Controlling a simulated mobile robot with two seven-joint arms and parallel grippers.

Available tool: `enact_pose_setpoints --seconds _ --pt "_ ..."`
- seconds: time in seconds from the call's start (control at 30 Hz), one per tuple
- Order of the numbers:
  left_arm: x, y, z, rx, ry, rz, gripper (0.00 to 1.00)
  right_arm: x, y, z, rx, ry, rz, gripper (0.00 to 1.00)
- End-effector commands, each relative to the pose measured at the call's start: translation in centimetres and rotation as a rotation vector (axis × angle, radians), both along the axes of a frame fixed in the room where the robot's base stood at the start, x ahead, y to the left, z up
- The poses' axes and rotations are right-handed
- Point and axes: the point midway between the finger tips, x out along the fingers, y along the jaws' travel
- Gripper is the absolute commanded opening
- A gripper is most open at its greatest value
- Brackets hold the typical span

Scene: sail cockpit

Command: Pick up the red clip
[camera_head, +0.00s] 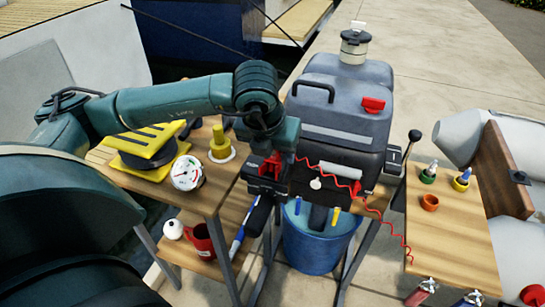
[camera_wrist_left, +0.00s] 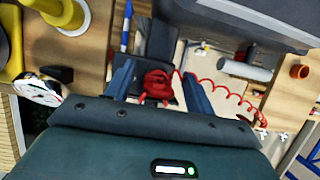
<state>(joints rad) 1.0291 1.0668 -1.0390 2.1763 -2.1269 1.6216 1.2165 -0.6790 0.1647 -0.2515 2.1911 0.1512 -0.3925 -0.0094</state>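The red clip (camera_wrist_left: 157,86) lies between the two fingers of my left gripper (camera_wrist_left: 158,70) in the left wrist view, with a gap visible on both sides. A coiled red cord runs from it to the right. In the head view the clip (camera_head: 273,164) is partly hidden by my left gripper (camera_head: 270,180), which reaches down at the left front of the outboard motor (camera_head: 345,102). My left gripper is open and has not closed on the clip. My right gripper is not in view.
A yellow cleat (camera_head: 221,143), a round gauge (camera_head: 187,172) and a yellow-black block (camera_head: 148,150) stand on the left table. A red mug (camera_head: 200,240) is below. A blue bucket (camera_head: 316,245) stands under the motor. The right table (camera_head: 450,230) holds small fittings.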

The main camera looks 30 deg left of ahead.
Motion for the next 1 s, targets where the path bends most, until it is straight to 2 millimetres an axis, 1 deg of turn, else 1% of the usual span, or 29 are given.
enact_pose_setpoints --seconds 0.03,0.07,0.53,0.73,0.83,0.93,1.0 --pt "0.0 0.0 0.0 -0.001 0.0 0.0 0.5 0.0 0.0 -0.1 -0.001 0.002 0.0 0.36" --pt "0.0 0.0 0.0 -0.001 0.0 0.0 0.47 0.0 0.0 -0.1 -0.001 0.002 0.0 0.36" --pt "0.0 0.0 0.1 -0.001 0.0 0.0 0.09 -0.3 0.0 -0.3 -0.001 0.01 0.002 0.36" --pt "0.0 0.0 0.1 -0.001 0.0 0.0 0.08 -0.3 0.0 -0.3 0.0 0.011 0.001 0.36" --pt "0.0 -0.1 0.5 -0.001 -0.002 -0.001 0.08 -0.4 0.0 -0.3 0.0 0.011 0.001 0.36" --pt "0.1 -0.1 1.9 -0.002 -0.006 0.0 0.08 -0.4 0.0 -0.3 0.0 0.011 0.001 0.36" --pt "0.1 -0.1 3.2 -0.003 -0.007 -0.001 0.08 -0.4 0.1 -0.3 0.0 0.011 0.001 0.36"
